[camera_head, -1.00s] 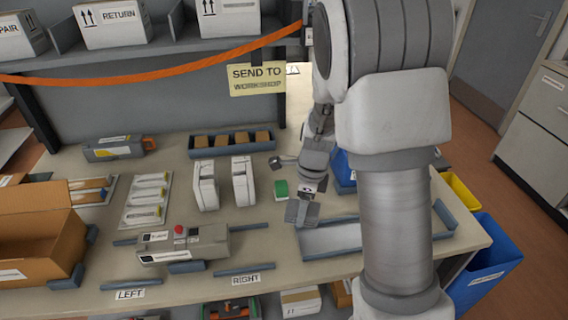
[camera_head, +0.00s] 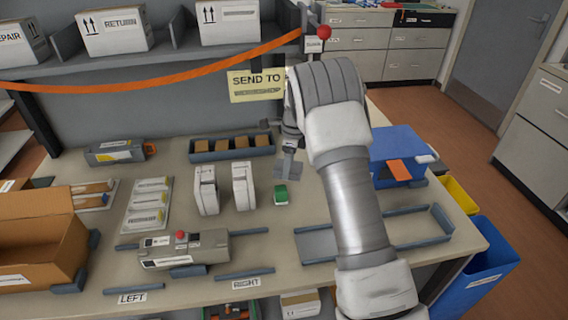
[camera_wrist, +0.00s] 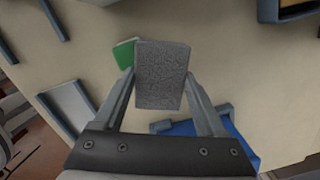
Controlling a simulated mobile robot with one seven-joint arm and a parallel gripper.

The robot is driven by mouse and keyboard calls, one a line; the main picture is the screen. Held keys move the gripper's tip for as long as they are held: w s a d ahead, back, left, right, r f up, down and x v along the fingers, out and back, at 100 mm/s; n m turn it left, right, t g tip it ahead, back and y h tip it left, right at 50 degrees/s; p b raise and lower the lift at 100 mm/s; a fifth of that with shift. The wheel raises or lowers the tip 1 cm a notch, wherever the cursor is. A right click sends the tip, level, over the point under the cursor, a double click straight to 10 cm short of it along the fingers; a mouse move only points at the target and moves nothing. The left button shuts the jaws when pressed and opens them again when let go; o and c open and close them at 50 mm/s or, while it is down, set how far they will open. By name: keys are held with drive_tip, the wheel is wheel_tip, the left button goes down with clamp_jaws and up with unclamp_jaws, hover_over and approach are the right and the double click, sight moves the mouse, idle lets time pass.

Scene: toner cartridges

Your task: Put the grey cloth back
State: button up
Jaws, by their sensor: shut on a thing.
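My gripper (camera_head: 290,148) is shut on the grey cloth (camera_wrist: 162,75). In the wrist view the cloth is a flat grey rectangle pinched between the two fingers. In the head view the cloth (camera_head: 288,169) hangs below my gripper, over the bench behind the small green block (camera_head: 281,194). The green block (camera_wrist: 125,52) shows beside the cloth's left edge in the wrist view.
A blue bin (camera_head: 398,145) with an orange item stands right of my arm. A grey-rimmed tray (camera_head: 318,243) lies at the front right, partly behind my arm. Two white cartridges (camera_head: 243,185) stand left of the green block. An orange strap (camera_head: 150,74) spans the back.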

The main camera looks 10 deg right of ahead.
drive_tip(key=w+p, duration=0.2)
drive_tip(key=w, duration=0.6)
drive_tip(key=shift+f+b, duration=1.7)
drive_tip(key=shift+f, duration=1.8)
drive_tip(key=shift+f, duration=0.15)
drive_tip(key=o, duration=1.2)
drive_tip(key=shift+o, duration=0.2)
